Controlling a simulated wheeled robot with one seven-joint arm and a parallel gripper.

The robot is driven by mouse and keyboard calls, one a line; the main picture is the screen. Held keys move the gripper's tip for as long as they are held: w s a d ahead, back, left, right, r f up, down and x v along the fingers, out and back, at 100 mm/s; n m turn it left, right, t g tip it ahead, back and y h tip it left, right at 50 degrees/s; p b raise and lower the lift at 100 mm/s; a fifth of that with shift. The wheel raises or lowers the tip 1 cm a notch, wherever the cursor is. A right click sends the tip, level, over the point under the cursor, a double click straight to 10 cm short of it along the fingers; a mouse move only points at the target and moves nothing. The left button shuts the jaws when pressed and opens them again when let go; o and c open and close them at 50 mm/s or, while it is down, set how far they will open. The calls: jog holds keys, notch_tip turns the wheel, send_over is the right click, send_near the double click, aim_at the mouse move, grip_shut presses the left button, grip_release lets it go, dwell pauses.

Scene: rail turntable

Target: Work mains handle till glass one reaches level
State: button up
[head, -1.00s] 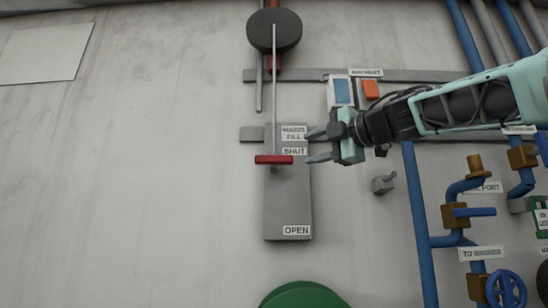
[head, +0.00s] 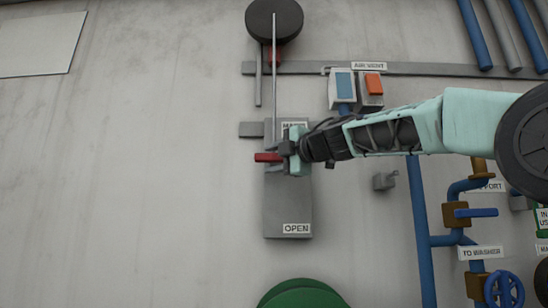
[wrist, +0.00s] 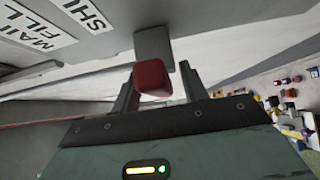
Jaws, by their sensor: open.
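The mains fill handle is a red bar (head: 267,157) at the upper part of a grey plate (head: 287,205), near the SHUT end; OPEN is lettered lower down. A thin rod (head: 274,85) hangs above it from a dark round part. My gripper (head: 285,158) is at the bar's right end and covers part of it. In the wrist view the red bar (wrist: 152,78) shows between my two spread fingers (wrist: 158,85), nearer the left one. The fingers are not clearly pressed on it. I cannot make out glass one or its level.
A blue-windowed box (head: 342,87) and an orange switch (head: 374,85) sit above my arm, under the AIR VENT label. A blue pipe (head: 421,220) and valves stand to the right. A green round thing (head: 302,294) is below.

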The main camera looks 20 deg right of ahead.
grip_shut()
notch_tip(320, 180, down, 4)
jog(key=shift+r+b, duration=0.15)
jog(key=shift+b, duration=1)
grip_release()
jog(key=b+v, duration=0.4)
jog(key=v, duration=1.3)
jog(key=shift+s, duration=0.2)
jog(key=shift+d, duration=0.1)
